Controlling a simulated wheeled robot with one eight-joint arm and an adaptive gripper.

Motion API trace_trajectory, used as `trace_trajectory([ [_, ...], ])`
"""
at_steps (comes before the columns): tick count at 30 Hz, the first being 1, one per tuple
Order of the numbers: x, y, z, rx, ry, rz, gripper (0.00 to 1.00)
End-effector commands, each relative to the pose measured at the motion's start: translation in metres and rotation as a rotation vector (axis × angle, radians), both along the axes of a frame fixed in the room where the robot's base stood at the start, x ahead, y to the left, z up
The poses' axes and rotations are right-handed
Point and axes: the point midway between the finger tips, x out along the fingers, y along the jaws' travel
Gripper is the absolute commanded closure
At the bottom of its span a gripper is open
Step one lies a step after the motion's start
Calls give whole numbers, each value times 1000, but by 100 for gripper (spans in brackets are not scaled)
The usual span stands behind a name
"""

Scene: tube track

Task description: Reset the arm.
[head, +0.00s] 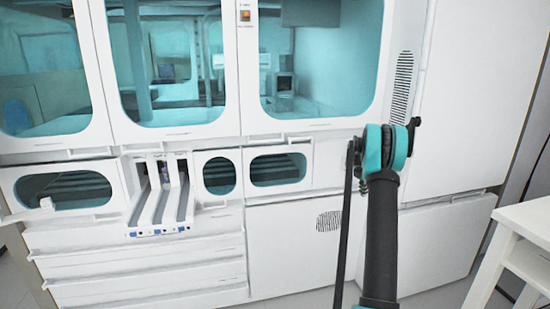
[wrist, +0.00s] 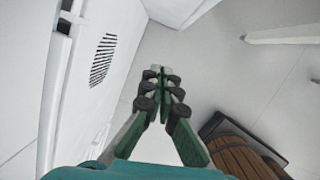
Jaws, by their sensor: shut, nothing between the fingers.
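My gripper (wrist: 161,73) shows in the wrist view with its green and grey fingers together at the tips and nothing between them. It hangs over the grey floor, apart from the white machine. In the head view my arm, black with teal joints, rises at the right of centre in front of the machine; the gripper itself cannot be made out there.
A large white machine (head: 284,220) with teal windows fills the head view. A tube track (head: 160,207) with several lanes sticks out from its front. A white table (head: 528,222) stands at the right. Grey floor (wrist: 205,55) lies below the gripper.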

Motion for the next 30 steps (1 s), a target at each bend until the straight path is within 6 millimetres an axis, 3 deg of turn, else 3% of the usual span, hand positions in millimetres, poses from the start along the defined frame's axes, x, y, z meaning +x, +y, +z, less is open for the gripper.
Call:
trace_trajectory([
  [6,-56,62,39,76,-92,-282,100],
  [15,-154,139,67,200,-199,-681,100],
  [23,-256,196,70,323,-269,-1027,100],
  [30,-358,238,53,445,-310,-1350,100],
])
